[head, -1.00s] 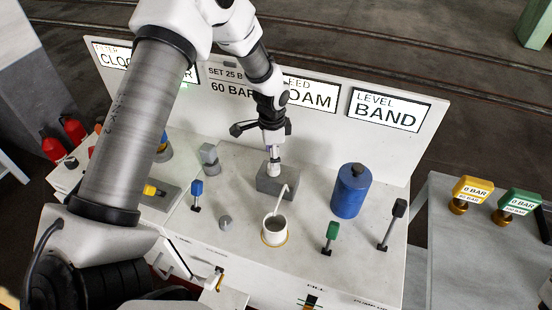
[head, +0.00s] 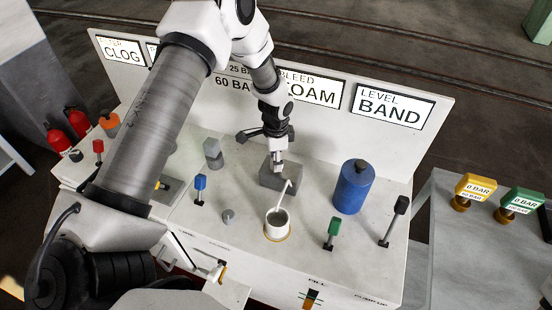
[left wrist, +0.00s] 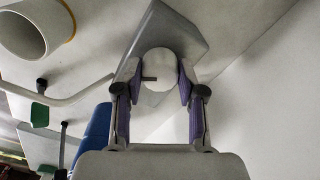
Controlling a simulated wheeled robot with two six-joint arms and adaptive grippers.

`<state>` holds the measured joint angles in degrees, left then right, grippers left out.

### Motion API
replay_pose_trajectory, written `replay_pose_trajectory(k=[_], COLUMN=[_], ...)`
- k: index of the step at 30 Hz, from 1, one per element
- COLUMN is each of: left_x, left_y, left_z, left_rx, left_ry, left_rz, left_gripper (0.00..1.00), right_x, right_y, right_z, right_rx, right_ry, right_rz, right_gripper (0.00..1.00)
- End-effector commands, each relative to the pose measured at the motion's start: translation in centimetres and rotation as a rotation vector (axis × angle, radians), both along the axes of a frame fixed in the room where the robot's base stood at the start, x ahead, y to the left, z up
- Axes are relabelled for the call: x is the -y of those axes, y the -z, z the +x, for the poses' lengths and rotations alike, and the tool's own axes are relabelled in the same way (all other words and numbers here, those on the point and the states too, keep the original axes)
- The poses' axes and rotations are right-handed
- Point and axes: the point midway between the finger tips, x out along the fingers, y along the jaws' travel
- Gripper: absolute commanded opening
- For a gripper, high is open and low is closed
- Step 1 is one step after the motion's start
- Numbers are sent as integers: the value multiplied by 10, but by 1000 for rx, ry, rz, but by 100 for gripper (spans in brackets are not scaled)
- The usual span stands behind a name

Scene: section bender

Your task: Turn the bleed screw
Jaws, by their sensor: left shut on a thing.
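The bleed screw (left wrist: 158,68) shows in the left wrist view as a round white head with a small dark slot or tab on its left side. It sits on a grey block (left wrist: 190,32), which also shows in the head view (head: 274,180). My left gripper (head: 277,167) points down at the top of the block. In the left wrist view its purple-padded fingers (left wrist: 158,88) are closed on both sides of the white head. In the head view the fingers hide most of the screw. A bent white tube runs from the block to a white cup (head: 277,226). My right gripper is out of view.
A blue canister (head: 352,190) stands right of the block. A green lever (head: 332,232), a dark lever (head: 395,220) and a blue lever (head: 199,187) stand around it. The sign panel (head: 320,125) behind reads "BLEED FOAM" and "LEVEL BAND". Bare bench lies between these.

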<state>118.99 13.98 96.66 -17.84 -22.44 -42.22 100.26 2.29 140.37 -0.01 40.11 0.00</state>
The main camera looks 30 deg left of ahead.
Motion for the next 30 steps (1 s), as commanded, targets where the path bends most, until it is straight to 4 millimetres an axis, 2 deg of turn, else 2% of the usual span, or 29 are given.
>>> replay_pose_trajectory(k=[8,14,30], left_x=[1,1,1], left_y=[3,3,2], left_z=[-3,-3,-3], left_rx=[-7,-8,-10], left_ry=[-41,-141,-623], left_rz=[-1,0,-1], left_gripper=[4,4,4], right_x=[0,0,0], right_y=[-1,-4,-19], right_z=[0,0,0], right_rx=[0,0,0], right_ry=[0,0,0], right_rz=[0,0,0], right_gripper=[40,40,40])
